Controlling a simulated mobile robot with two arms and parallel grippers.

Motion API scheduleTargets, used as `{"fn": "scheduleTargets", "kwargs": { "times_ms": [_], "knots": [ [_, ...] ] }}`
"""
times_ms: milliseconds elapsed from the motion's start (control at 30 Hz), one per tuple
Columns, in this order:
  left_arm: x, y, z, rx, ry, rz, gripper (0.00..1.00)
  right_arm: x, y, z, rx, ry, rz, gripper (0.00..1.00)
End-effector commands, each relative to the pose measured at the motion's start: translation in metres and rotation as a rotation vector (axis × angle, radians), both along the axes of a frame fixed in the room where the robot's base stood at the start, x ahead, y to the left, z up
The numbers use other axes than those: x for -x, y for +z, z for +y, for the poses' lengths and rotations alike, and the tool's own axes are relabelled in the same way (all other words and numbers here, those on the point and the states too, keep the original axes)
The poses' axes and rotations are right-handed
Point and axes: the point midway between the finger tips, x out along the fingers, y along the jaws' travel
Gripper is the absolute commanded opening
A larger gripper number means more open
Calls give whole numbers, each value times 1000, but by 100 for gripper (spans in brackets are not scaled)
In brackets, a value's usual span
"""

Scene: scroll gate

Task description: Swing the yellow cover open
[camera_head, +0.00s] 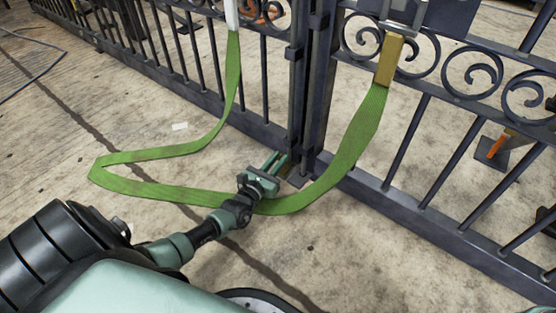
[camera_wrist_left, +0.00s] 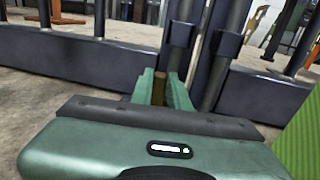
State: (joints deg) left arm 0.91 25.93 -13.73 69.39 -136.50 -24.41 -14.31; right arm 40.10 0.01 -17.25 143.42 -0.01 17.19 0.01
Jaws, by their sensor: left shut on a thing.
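My left gripper (camera_head: 279,163) reaches low to the foot of the gate's middle posts. In the left wrist view its two green fingers (camera_wrist_left: 160,90) are closed on a narrow yellow-brown piece (camera_wrist_left: 159,88). This piece may be the yellow cover, but most of it is hidden by the fingers. In the head view a yellow-tan block (camera_head: 388,60) sits higher on the right gate leaf, at the top of a green strap. My right gripper is not in view.
The dark metal gate (camera_head: 310,90) crosses the view, with scrolls and bars. A green strap (camera_head: 345,150) hangs from both leaves and loops over the floor around my left gripper. An orange object (camera_head: 496,146) stands beyond the gate. The floor at left is mostly clear.

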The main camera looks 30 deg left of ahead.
Motion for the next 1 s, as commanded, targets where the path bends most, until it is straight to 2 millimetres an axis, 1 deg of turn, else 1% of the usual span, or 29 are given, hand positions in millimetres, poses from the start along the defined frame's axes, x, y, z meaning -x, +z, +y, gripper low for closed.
{"fn": "scheduleTargets", "kwargs": {
  "times_ms": [33,100,200,533,567,600,633,933,1000],
  "knots": [
    [0,3,-1,5,21,-1,0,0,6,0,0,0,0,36],
    [0,4,-1,6,58,-2,0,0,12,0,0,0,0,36],
    [0,2,-1,6,100,1,0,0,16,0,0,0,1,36],
    [1,-1,0,0,119,2,0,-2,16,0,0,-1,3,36],
    [1,-1,0,0,119,2,19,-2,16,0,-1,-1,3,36],
    [1,-1,0,0,119,2,30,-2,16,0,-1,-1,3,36],
    [1,-1,0,0,118,2,38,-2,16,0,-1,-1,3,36],
    [1,0,-1,0,118,2,38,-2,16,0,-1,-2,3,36],
    [4,0,-1,-1,117,3,38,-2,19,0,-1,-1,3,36]
  ]
}}
